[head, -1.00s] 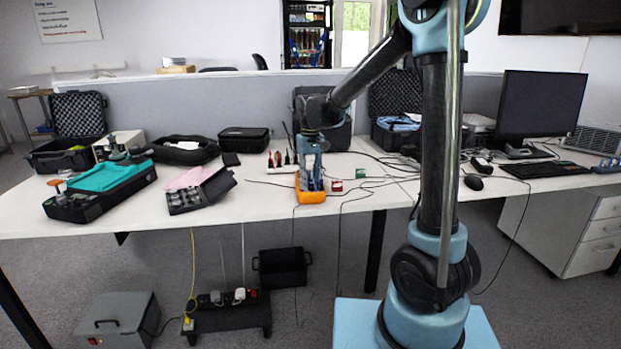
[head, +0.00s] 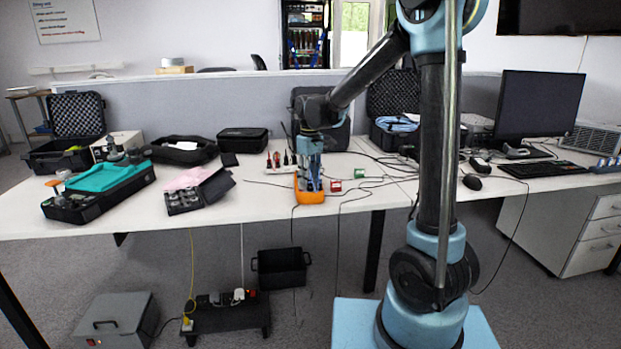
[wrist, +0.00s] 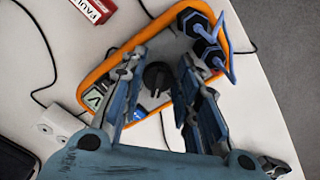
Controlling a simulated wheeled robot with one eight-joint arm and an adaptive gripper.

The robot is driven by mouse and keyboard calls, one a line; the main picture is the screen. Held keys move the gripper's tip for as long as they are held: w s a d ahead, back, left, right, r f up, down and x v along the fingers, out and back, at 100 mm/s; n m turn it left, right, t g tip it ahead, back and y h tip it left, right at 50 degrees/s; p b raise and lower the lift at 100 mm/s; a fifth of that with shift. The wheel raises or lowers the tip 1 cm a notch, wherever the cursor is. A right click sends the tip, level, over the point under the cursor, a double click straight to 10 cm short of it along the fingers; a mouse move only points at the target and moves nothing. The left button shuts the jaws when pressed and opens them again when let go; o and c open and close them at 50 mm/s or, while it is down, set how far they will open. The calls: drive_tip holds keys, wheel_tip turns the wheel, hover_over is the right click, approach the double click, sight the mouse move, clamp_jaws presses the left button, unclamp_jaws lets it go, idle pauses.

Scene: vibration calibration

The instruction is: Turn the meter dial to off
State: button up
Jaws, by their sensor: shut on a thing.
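The meter is orange-rimmed and lies on the white table; in the head view its orange edge (head: 311,197) shows below my gripper (head: 310,182). In the wrist view its orange rim (wrist: 103,70) surrounds a grey face with a dark round dial (wrist: 157,76) near the middle. My gripper (wrist: 159,70) points down over the meter, with one finger on each side of the dial, shut on it. The dial's pointer and markings are too small to read. A small green-and-white display (wrist: 95,97) shows at the meter's left. Blue-tipped plugs (wrist: 205,38) sit at its upper right.
A red-and-white box (wrist: 92,8) lies near the meter, and thin cables run around it. The table's front edge (head: 330,210) is close to the meter. Several red-handled tools (head: 280,160) stand behind it. An open black case (head: 195,196) lies to the left.

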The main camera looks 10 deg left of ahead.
drive_tip(key=o, duration=1)
drive_tip(key=shift+c, duration=0.2)
drive_tip(key=shift+r, duration=0.1)
wheel_tip(320, 180, up, 12)
drive_tip(key=shift+o, duration=0.5)
